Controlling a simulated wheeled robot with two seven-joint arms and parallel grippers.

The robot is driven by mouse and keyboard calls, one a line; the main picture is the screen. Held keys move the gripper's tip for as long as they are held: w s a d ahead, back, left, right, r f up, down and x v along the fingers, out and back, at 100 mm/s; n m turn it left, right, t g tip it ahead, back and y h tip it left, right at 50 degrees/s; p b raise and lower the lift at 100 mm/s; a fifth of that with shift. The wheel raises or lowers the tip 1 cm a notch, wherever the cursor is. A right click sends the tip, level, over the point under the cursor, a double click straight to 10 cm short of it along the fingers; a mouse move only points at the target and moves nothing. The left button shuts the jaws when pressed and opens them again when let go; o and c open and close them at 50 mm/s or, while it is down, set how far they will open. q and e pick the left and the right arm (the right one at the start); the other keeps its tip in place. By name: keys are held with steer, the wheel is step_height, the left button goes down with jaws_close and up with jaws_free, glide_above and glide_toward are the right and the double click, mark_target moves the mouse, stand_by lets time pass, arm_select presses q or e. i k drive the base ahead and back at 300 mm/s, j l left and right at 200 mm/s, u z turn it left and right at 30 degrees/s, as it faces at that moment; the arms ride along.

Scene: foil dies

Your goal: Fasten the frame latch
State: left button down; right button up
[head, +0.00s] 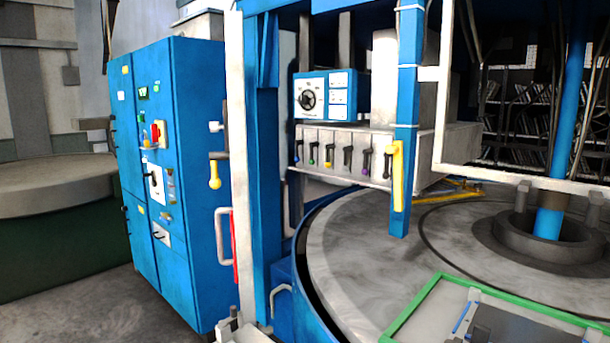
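I cannot tell for sure which part is the frame latch. A long yellow handle (397,175) hangs upright along the blue post (409,110) at the front of the machine. A shorter lever with a yellow knob (214,178) hangs down beside the white upright (236,150) on the left. A white-edged frame (437,120) stands at the right, next to the blue post. Whether it is fastened does not show. I make out neither of my grippers in the head view.
A blue control cabinet (152,250) stands at the left. A round grey table (370,260) fills the lower right, with a green-edged frame (410,308) in front. Floor shows at lower left.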

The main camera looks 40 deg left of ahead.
mark_target(396, 147)
steer(key=u, duration=0.75)
steer(key=j+z, duration=0.1)
steer(key=j, duration=0.4)
steer(key=k+j+z, duration=0.1)
steer(key=j, duration=0.35)
